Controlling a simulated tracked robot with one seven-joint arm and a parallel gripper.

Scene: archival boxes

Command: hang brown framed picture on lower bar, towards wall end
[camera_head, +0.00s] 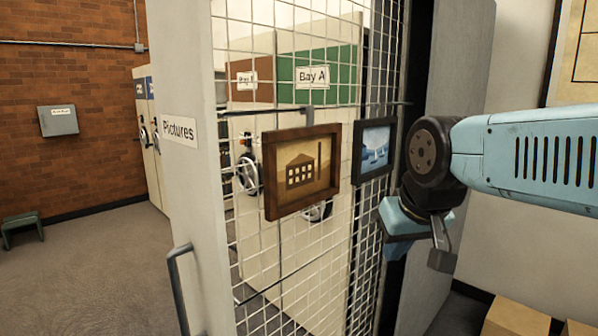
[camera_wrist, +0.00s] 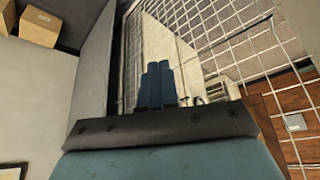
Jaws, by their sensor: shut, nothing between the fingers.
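The brown framed picture (camera_head: 301,172), showing a building on a tan ground, hangs on the wire mesh screen (camera_head: 262,290). A hook at its top meets a dark horizontal bar (camera_head: 240,112). A smaller dark-framed blue picture (camera_head: 373,149) hangs to its right, towards the wall end.
The screen's pale end panel (camera_head: 180,200) carries a "Pictures" sign and a grey handle (camera_head: 178,285). Shelving marked "Bay A" (camera_head: 318,75) stands behind the mesh. Cardboard boxes (camera_head: 515,318) lie at lower right, near the wall. Open floor (camera_head: 100,270) is at left.

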